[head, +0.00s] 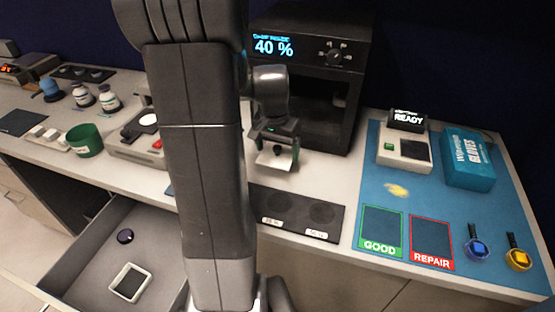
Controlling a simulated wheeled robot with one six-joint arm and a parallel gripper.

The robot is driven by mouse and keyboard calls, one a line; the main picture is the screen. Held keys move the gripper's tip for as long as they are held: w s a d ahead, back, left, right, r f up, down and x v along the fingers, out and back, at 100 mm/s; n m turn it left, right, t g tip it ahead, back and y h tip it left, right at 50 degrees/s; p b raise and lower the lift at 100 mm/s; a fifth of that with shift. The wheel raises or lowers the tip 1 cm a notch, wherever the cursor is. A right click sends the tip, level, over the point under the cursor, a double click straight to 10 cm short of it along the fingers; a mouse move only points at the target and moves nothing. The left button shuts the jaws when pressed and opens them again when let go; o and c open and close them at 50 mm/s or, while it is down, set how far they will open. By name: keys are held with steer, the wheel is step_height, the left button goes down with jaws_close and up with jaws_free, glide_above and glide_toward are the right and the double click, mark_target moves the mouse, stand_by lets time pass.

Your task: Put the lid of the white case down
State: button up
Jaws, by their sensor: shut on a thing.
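My gripper (277,148) is in front of the black oven-like unit, above the pale counter. It is shut on a small white flat piece (268,160) with a dark round spot; this looks like the lid, though I cannot be sure. The piece appears close to the counter; I cannot tell whether it touches it. I cannot make out the rest of the white case, and my arm covers the middle of the view. A white square frame with a dark middle (130,282) lies in the open drawer (85,262).
The black unit (310,90) reading 40 % stands behind my gripper. A black two-spot plate (295,212) lies in front. On the right are a blue mat (371,170), a READY device (404,150) and a glove box (467,160). A green cup (85,140) stands left.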

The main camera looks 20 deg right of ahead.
mark_target(277, 155)
steer(key=shift+f, duration=2.5)
steer(key=shift+f, duration=0.1)
steer(key=o, duration=0.7)
steer(key=shift+o, duration=0.2)
steer(key=r, duration=0.8)
steer(key=s+a+r, duration=0.1)
steer(key=r, duration=0.3)
steer(key=shift+r, duration=0.1)
